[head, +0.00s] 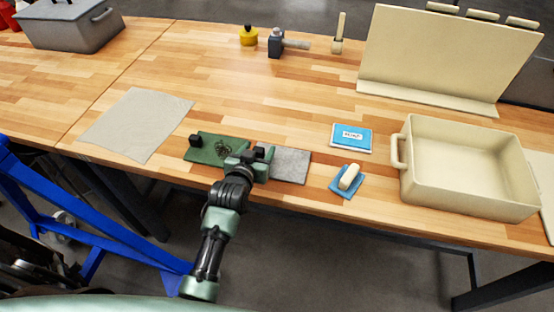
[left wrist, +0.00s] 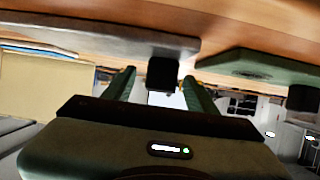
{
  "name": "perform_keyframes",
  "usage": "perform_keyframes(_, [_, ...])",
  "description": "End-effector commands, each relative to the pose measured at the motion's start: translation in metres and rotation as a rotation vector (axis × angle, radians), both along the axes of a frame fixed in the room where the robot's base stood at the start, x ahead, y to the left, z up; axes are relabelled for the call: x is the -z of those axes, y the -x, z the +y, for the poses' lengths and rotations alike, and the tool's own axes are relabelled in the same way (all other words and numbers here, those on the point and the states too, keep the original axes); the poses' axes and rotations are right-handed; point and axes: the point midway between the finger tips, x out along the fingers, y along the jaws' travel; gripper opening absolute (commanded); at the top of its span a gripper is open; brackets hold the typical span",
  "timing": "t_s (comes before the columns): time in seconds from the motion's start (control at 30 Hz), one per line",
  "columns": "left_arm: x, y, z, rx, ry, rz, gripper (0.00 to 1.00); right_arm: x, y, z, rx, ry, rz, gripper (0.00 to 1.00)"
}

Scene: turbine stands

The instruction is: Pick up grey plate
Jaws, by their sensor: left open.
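The grey plate (head: 291,164) lies flat on the wooden table near its front edge, in the middle of the head view. Its left part is hidden by my gripper. In the left wrist view the grey plate (left wrist: 90,35) appears at the upper left, with a black knob (left wrist: 162,73) at its end. My left gripper (head: 252,156) is low over the plate's left end. In the left wrist view its open fingers (left wrist: 162,86) stand on either side of the knob, without visibly closing on it. My right gripper is not in view.
A green plate (head: 206,150) with a black knob lies just left of the grey plate. A grey cloth (head: 137,123) lies farther left. A blue card (head: 351,138), an eraser-like block (head: 350,176) and a cream bin (head: 470,197) stand to the right.

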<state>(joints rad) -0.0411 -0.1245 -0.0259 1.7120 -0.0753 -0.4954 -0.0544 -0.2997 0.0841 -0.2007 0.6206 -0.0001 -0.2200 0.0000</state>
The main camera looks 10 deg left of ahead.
Motion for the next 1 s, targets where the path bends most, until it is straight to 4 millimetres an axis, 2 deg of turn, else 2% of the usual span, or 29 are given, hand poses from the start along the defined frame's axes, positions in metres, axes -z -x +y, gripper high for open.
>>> perform_keyframes(0.1, [0.0001, 0.0003, 0.0000, 0.000, 0.000, 0.000, 0.57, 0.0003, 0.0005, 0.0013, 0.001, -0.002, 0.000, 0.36])
perform_keyframes(0.13, [0.0001, 0.0003, 0.0000, 0.000, 0.000, 0.000, 0.55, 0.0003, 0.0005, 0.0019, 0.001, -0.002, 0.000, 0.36])
perform_keyframes(0.33, [-0.0001, 0.0004, 0.0000, 0.000, 0.000, 0.000, 0.00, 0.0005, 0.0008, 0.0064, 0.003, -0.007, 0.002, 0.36])
perform_keyframes(1.0, [0.0000, 0.0004, 0.0001, 0.000, 0.000, 0.001, 0.00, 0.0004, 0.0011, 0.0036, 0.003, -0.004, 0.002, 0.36])
